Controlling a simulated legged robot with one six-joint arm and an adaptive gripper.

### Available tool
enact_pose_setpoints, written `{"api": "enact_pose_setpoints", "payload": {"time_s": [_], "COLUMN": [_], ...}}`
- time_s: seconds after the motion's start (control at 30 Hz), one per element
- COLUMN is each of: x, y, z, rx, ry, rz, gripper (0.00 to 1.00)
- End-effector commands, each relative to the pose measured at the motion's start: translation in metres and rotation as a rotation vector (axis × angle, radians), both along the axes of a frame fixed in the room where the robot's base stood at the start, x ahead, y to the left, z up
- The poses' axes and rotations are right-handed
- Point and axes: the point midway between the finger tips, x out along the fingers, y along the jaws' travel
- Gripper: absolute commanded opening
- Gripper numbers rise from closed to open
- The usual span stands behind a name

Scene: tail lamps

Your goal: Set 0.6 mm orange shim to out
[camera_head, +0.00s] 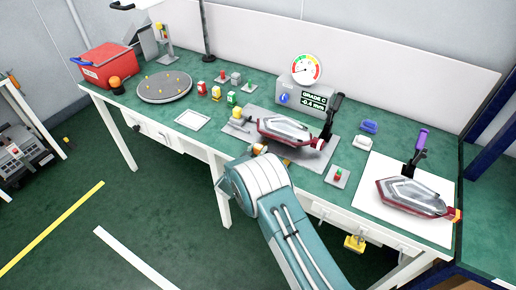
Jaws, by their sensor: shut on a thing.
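A tail lamp (290,129) with a red rim and clear lens sits on a grey plate (240,128) at mid-table. A small orange piece (287,162) shows at the plate's front edge; I cannot tell whether it is a shim. A second tail lamp (412,195) lies on a white mat (372,172) at the right, with an orange piece (457,216) at its right end. My teal and white arm reaches up from the bottom to the table's front edge. My gripper is hidden behind it, as is anything it holds.
A gauge box (303,97) stands behind the first lamp, its display reading -0.4 mm. A round grey tray (164,86) and a red bin (107,66) are at the left. Black-handled and purple-handled clamps (418,146) stand by the lamps. A yellow piece (355,243) hangs below the front edge.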

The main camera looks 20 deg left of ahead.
Motion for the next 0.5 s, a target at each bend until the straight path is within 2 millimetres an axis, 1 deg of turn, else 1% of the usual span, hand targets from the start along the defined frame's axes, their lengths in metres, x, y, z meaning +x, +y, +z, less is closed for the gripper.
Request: {"api": "enact_pose_setpoints", "payload": {"time_s": [0.07, 0.13, 0.3, 0.33, 0.5], "x": [-0.003, -0.01, -0.037, -0.04, -0.043], "y": [0.003, 0.006, 0.014, 0.014, 0.014], "z": [0.0, 0.001, 0.001, 0.001, 0.001], "rx": [0.0, 0.001, 0.0, 0.0, 0.0], "ry": [0.0, 0.001, 0.001, 0.001, -0.001], "rz": [0.004, 0.006, 0.008, 0.007, 0.006], "gripper": [0.0, 0.0, 0.0, 0.0, 0.0]}}
